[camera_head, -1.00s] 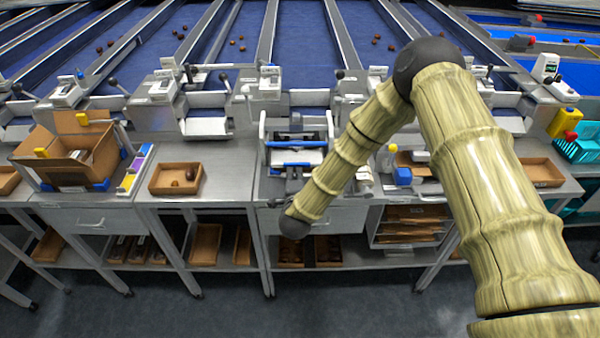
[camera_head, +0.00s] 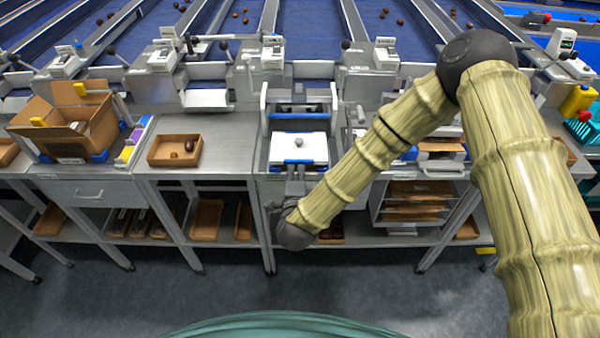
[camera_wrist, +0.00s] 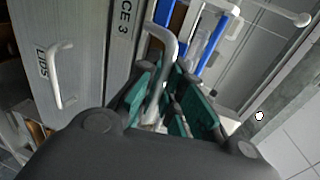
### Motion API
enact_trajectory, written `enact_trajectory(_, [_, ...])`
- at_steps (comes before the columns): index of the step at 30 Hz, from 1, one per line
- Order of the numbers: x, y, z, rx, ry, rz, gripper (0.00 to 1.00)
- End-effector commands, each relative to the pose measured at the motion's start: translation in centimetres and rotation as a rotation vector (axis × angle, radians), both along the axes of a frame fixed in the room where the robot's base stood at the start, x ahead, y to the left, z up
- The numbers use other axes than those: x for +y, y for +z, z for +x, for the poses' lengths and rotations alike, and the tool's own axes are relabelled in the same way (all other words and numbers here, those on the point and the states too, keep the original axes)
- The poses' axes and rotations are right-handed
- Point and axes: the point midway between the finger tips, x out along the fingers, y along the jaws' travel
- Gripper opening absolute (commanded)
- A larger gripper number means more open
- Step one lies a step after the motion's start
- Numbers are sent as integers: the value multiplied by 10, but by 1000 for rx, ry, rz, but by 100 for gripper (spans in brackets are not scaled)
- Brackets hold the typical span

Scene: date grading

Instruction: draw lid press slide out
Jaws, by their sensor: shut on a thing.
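The lid press (camera_head: 265,118) stands on the middle bench, a grey frame with a blue crossbar. Its slide (camera_head: 283,150) is out toward the front, with a white plate and a grey knob on top and a blue front edge. My gripper (camera_head: 294,187) is at the front of the slide, in front of the bench edge. In the wrist view, the teal-padded fingers of my gripper (camera_wrist: 167,108) are shut on the pale curved handle (camera_wrist: 166,42) of the slide. The lower end of the handle is partly hidden between the fingers.
A drawer labelled LIDS (camera_wrist: 90,60) with a pale handle is left of my gripper in the wrist view. The floor in front is clear.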

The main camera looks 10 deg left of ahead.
Motion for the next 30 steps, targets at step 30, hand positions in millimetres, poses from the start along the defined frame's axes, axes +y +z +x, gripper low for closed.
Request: enact_trajectory(30, [-15, 10, -62, 9, 3, -1, 30])
